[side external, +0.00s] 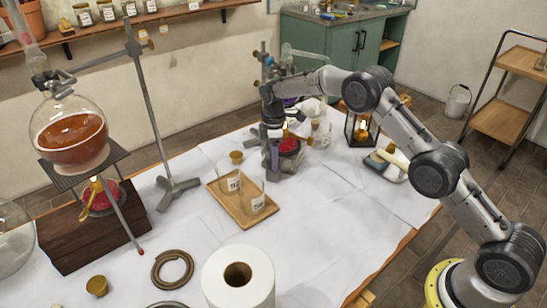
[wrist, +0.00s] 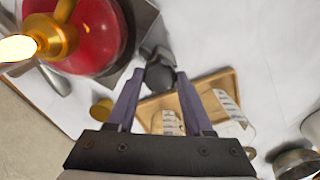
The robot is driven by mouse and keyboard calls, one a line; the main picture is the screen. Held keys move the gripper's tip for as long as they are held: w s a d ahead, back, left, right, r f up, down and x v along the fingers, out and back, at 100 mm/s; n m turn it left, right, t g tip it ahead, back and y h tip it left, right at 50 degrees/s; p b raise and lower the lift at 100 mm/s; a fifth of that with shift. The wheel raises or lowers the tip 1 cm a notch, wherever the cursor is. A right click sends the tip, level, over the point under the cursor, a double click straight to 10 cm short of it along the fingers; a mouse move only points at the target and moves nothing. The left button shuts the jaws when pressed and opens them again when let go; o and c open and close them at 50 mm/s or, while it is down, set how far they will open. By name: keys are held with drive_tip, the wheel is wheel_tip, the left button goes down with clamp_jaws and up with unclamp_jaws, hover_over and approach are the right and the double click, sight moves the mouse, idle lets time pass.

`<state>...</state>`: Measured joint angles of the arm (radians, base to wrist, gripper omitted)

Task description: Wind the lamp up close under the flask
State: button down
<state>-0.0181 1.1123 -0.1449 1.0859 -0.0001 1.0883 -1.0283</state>
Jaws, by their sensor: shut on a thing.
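A red lamp (side external: 289,146) with a small flame stands on a grey lab jack (side external: 286,165) near the table's middle. In the wrist view the red lamp (wrist: 92,38), its brass burner (wrist: 55,36) and flame fill the upper left. My gripper (wrist: 160,75) is shut on the jack's dark knob (wrist: 159,73), with one purple finger on each side. In the side view my gripper (side external: 268,140) comes down beside the jack, left of the lamp. The flask above this lamp is not clearly visible; my arm covers much of that spot.
A round flask (side external: 72,135) of amber liquid stands at left over another lit red lamp (side external: 100,196) on a wooden block. A wooden tray (side external: 222,207) with labelled beakers lies before the jack. A lantern (side external: 361,128) stands right; a paper roll (side external: 240,283) is in front.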

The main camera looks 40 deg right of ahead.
drive_tip(key=m, duration=0.9)
drive_tip(key=shift+m, duration=0.3)
drive_tip(key=m, duration=0.4)
drive_tip(key=shift+r+m, duration=0.1)
drive_tip(key=shift+m, duration=2.3)
drive_tip(key=c, duration=0.6)
unclamp_jaws()
